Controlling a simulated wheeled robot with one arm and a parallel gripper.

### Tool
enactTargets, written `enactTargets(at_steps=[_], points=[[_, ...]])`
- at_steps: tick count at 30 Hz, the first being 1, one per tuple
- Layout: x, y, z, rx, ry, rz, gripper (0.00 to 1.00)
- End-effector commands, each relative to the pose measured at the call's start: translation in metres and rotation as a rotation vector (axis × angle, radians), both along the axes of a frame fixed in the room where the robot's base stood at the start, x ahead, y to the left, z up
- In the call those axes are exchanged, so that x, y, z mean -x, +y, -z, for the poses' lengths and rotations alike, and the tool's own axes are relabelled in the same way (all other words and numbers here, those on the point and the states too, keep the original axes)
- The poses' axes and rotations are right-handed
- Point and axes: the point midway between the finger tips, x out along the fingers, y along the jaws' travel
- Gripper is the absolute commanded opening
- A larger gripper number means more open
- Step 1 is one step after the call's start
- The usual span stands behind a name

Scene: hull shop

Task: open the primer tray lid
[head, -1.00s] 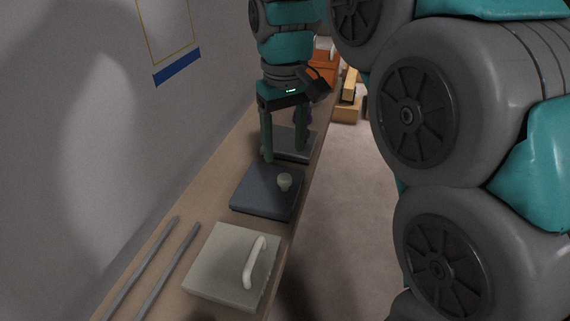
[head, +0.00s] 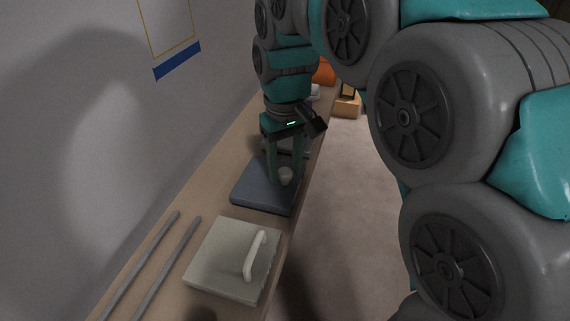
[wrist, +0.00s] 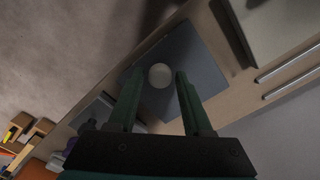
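A flat dark blue-grey lid (head: 262,190) with a pale round knob (head: 286,175) lies on the bench. In the wrist view the lid (wrist: 200,64) is below my fingers, and the knob (wrist: 160,76) shows between them. My gripper (head: 284,180) is open above this lid, fingers pointing down on either side of the knob. A gap shows on both sides of the knob in the wrist view. How far the fingertips are above the lid is hard to tell. No label shows which tray holds primer.
A cream lid (head: 219,262) with a white bar handle (head: 254,256) lies nearer on the bench. Two grey rods (head: 166,270) lie left of it. Another grey lid (wrist: 92,112) is beyond the blue-grey one, partly hidden. A wall runs along the left; open floor (head: 350,210) is right.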

Motion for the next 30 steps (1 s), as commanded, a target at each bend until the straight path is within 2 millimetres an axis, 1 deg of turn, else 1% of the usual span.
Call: enactTargets(at_steps=[1, 12, 13, 30], points=[[0.0000, 0.0000, -0.0001, 0.000, 0.000, 0.000, 0.43], [0.0000, -0.0001, 0.0000, 0.000, 0.000, 0.000, 0.02], [0.0000, -0.0001, 0.0000, 0.000, 0.000, 0.000, 0.00], [-0.0001, -0.0002, 0.0000, 0.000, 0.000, 0.000, 0.00]])
